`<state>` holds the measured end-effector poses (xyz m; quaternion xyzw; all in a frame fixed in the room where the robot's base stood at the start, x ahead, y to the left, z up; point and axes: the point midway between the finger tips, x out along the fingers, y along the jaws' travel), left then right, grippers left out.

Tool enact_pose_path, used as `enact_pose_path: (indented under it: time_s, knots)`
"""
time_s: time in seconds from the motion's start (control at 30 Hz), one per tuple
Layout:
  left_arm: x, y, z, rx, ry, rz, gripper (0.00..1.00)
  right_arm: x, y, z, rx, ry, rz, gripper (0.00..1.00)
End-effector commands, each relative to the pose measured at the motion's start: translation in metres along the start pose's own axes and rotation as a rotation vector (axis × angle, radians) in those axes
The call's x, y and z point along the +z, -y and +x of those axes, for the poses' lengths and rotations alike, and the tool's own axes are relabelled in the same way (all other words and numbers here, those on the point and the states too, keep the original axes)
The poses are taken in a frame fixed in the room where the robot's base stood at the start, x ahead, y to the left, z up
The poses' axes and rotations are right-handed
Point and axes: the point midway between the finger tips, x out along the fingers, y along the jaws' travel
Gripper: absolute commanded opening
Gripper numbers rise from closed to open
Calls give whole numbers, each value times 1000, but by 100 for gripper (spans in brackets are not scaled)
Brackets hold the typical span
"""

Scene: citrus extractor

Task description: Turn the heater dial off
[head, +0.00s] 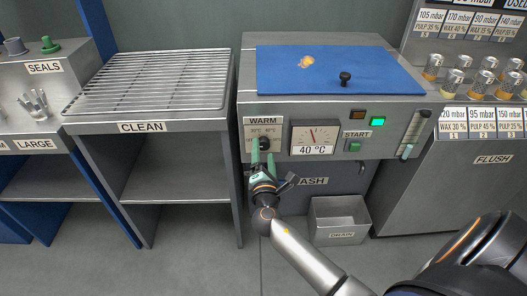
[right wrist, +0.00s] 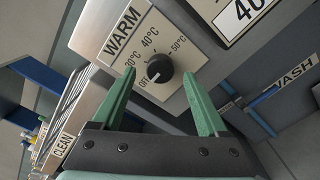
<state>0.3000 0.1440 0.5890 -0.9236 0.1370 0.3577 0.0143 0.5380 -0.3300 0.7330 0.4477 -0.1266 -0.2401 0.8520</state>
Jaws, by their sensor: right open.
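The heater dial is a small black knob (head: 263,143) on a white WARM scale plate at the left of the machine's front. In the right wrist view the black knob (right wrist: 159,70) sits ahead of the fingers, with OFF, 30, 40 and 50 °C printed around it. A pale mark on the knob seems to face the lower left, near OFF, but it is too small to be sure. My right gripper (head: 263,160) is open, its green fingers pointing at the dial from below. In the wrist view the gripper (right wrist: 160,98) spans the knob without visible contact. My left gripper is out of view.
A DRAIN bin (head: 340,220) stands below. A wire rack (head: 150,80) is left.

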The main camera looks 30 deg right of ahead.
Motion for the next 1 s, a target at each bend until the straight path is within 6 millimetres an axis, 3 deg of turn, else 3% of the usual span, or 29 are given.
enact_pose_path:
  time_s: [0.3, 0.5, 0.7, 1.0]
  knots:
    - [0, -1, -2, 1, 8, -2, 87, 0, 1, -68, -2, -3, 0, 76]
    - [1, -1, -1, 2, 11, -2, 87, 0, 1, -101, -1, -2, -1, 76]
    - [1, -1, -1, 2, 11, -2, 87, 0, 0, -115, 1, 0, -1, 76]
    - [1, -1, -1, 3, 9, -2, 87, 0, 0, -116, 1, 0, -1, 76]
